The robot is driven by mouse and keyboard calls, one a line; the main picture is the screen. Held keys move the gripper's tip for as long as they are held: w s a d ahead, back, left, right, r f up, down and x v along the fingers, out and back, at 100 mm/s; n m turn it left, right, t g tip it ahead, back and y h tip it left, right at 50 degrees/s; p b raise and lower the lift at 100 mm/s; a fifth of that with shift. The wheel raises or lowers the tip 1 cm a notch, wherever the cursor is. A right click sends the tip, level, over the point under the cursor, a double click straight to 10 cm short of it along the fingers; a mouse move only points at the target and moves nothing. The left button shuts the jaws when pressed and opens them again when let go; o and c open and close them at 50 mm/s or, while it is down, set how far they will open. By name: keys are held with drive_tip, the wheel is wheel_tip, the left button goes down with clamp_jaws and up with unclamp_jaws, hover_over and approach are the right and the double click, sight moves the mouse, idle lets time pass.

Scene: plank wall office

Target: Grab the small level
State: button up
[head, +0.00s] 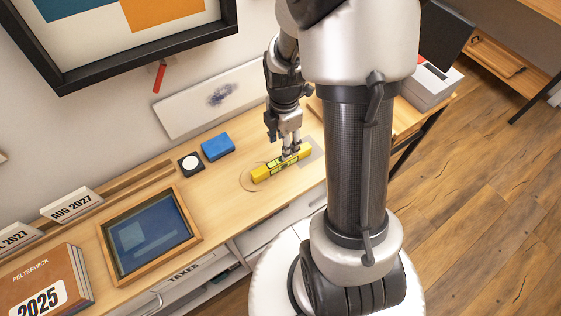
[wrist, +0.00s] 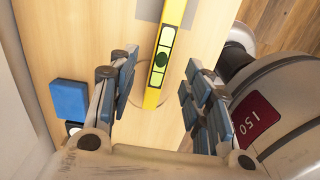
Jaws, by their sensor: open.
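The small level (head: 281,163) is a yellow bar with pale green vial windows, lying on the wooden desk top (head: 226,190). In the wrist view the level (wrist: 167,45) runs from the top edge down to between the fingers. My gripper (head: 289,152) is just over the level in the head view and hides a little of its middle. In the wrist view my gripper (wrist: 158,80) is open, with one blue-padded finger on each side of the level and a gap on both sides. I cannot tell how high the fingertips are above the desk.
A blue block (head: 217,147) and a small dark-and-white round-faced item (head: 190,162) lie left of the level. A framed blue picture (head: 150,235) lies farther left. A white panel (head: 210,98) leans on the wall behind. A white boxy device (head: 430,85) stands at the right.

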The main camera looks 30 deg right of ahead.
sight(282, 161)
wheel_tip(282, 161, down, 4)
drive_tip(key=shift+f+b, duration=0.1)
drive_tip(key=shift+b, duration=0.4)
drive_tip(key=f+b, duration=0.1)
drive_tip(key=f, duration=0.2)
drive_tip(key=f+b, duration=0.1)
drive_tip(key=f, duration=0.1)
drive_tip(key=shift+s+a+b, duration=0.2)
drive_tip(key=shift+a+b, duration=0.1)
drive_tip(key=shift+a, duration=0.05)
clamp_jaws()
